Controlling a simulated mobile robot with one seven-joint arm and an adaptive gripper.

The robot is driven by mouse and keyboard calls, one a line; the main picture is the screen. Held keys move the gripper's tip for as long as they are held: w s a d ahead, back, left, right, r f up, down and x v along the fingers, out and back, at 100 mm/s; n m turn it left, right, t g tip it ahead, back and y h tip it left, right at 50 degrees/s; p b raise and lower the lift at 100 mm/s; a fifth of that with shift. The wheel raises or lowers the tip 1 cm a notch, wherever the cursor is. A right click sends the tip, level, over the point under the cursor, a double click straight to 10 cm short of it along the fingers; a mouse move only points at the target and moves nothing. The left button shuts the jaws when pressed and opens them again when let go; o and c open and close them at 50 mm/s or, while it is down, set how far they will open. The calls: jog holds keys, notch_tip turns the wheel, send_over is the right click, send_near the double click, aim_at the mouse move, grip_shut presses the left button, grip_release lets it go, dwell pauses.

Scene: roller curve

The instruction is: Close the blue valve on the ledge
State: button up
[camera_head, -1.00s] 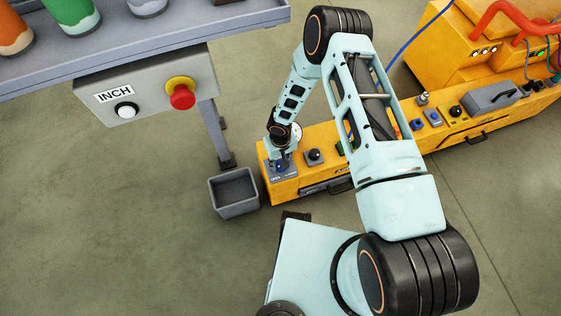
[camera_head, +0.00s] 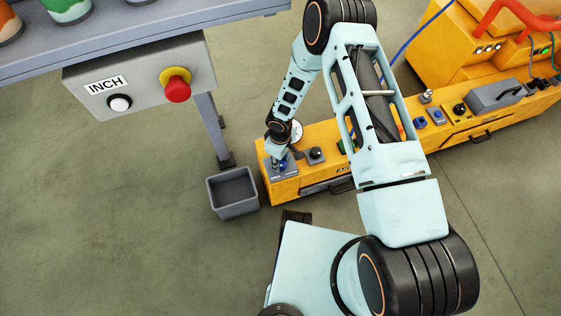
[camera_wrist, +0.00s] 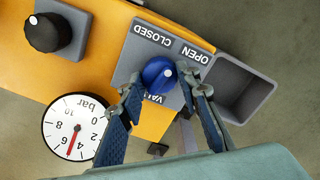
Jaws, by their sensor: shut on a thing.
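The blue valve (camera_wrist: 158,75) is a round knob on a grey plate (camera_wrist: 128,62) marked CLOSED and OPEN, on the yellow ledge (camera_wrist: 75,75). Its small white mark faces the OPEN side in the wrist view. My gripper (camera_wrist: 160,88) has one finger on each side of the knob and is shut on it. In the head view the valve (camera_head: 283,164) is small and partly covered by my gripper (camera_head: 280,156) at the left end of the ledge (camera_head: 290,188).
A black knob (camera_wrist: 47,32) and a round bar gauge (camera_wrist: 76,128) sit close beside the valve. An open grey bin (camera_head: 232,192) stands at the ledge's left end. A grey box (camera_head: 140,83) with a red button hangs under a shelf further left.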

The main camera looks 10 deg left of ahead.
aim_at(281, 162)
jog(key=n+b, duration=0.1)
jog(key=n, duration=0.4)
jog(key=shift+n, duration=0.3)
jog(key=n, duration=0.5)
jog(key=shift+d+n+b, duration=0.1)
jog(key=shift+n+b, duration=0.2)
jog(key=shift+b, duration=0.1)
jog(key=o, duration=1.2)
jog(key=shift+c, duration=0.2)
jog(key=shift+r, duration=0.1)
jog(key=shift+r, duration=0.3)
notch_tip(281, 162, up, 11)
jog(key=shift+r, duration=0.1)
